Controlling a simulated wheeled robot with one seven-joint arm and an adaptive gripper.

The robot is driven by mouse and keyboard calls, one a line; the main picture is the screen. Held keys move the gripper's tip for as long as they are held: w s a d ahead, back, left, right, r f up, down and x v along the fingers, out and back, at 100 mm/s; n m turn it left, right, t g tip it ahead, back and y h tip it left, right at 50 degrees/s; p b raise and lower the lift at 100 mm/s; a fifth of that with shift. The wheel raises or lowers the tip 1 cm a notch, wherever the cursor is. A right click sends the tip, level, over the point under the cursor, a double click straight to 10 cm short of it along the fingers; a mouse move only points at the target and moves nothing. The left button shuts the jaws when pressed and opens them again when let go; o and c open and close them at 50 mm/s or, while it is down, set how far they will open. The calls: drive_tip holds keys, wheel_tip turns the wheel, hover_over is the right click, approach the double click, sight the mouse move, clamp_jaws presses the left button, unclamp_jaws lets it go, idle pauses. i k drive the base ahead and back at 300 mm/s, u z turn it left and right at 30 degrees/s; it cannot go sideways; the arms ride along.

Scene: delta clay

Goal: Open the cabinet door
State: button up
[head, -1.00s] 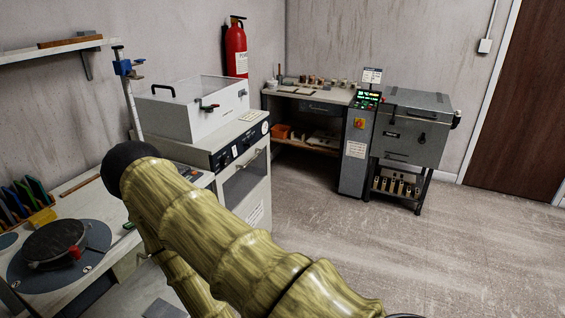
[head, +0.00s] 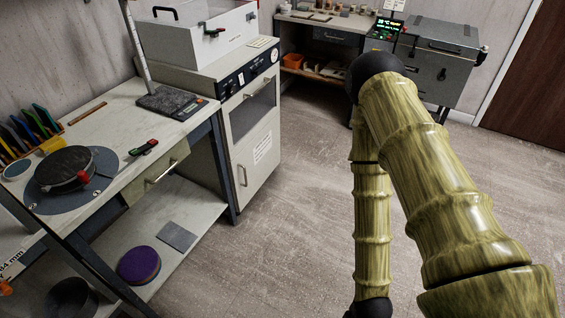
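In the head view, a light grey cabinet (head: 247,150) stands left of centre, with a control panel of dark knobs along its top. Its front has a dark window-like panel (head: 252,109) above and a lower door (head: 262,155) with a white label. A small vertical handle (head: 243,176) sits at the lower door's left side. The door looks shut. My arm fills the right side of the view, apart from the cabinet. My gripper is not in view.
A workbench (head: 97,125) with a round grinding plate (head: 72,168), a drawer and a lower shelf stands at left, beside the cabinet. A white box (head: 200,35) sits on the cabinet. A grey machine (head: 432,58) stands at the back right. The floor (head: 300,215) before the cabinet is clear.

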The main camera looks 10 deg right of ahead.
sight(250, 168)
drive_tip(key=u, duration=0.3)
drive_tip(key=i, duration=1.1)
drive_tip(key=z, duration=0.25)
